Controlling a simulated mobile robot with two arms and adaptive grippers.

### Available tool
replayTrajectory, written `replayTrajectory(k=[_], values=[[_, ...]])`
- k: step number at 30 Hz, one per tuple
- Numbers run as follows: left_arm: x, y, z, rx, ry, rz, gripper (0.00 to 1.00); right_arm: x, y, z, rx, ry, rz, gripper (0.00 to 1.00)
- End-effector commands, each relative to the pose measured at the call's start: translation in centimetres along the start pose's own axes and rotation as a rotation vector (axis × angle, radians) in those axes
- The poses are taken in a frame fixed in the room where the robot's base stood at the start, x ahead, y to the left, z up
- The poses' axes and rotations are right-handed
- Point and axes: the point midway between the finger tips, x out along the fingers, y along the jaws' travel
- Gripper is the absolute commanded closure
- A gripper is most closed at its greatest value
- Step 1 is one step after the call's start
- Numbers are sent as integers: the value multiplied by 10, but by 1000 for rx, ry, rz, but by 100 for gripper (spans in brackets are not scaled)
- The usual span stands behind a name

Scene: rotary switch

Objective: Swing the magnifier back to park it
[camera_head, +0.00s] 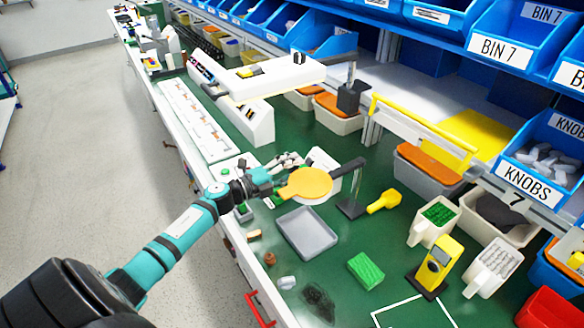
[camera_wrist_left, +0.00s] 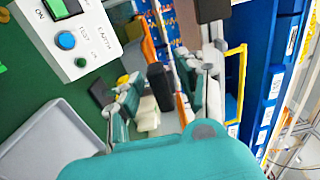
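The magnifier (camera_head: 308,183), a round orange disc with a short tab at its left, hangs over the green bench. A dark arm (camera_head: 347,167) joins it to a small post and base (camera_head: 352,208) on its right. My left gripper (camera_head: 279,176) is at the disc's left edge, beside the tab. In the left wrist view its fingers (camera_wrist_left: 165,92) stand apart, with the thin orange edge of the magnifier (camera_wrist_left: 182,108) between them. I cannot tell whether either finger touches it. My right gripper is not in view.
A grey tray (camera_head: 306,233) lies in front of the magnifier. A yellow tool (camera_head: 385,201) lies right of the post. A white switch box (camera_head: 323,160) is behind the disc; a white lamp (camera_head: 270,77) hangs farther back. Blue bins (camera_head: 541,160) line the right.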

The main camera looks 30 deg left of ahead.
Motion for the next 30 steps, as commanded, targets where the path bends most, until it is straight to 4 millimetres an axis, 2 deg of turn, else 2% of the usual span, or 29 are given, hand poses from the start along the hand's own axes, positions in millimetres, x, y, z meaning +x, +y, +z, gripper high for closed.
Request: replayTrajectory(k=[1, 9, 10, 23, 30], values=[[0, 0, 0, 0, 0, 0, 63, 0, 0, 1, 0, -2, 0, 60], [0, 0, 0, 0, 0, 0, 98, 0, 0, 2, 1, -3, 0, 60], [0, 0, 0, 0, 0, 0, 100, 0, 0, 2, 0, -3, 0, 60], [0, 0, -1, 0, -1, 0, 100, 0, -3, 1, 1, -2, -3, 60], [13, -1, -16, -4, -24, 0, 100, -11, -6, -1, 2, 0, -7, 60]])
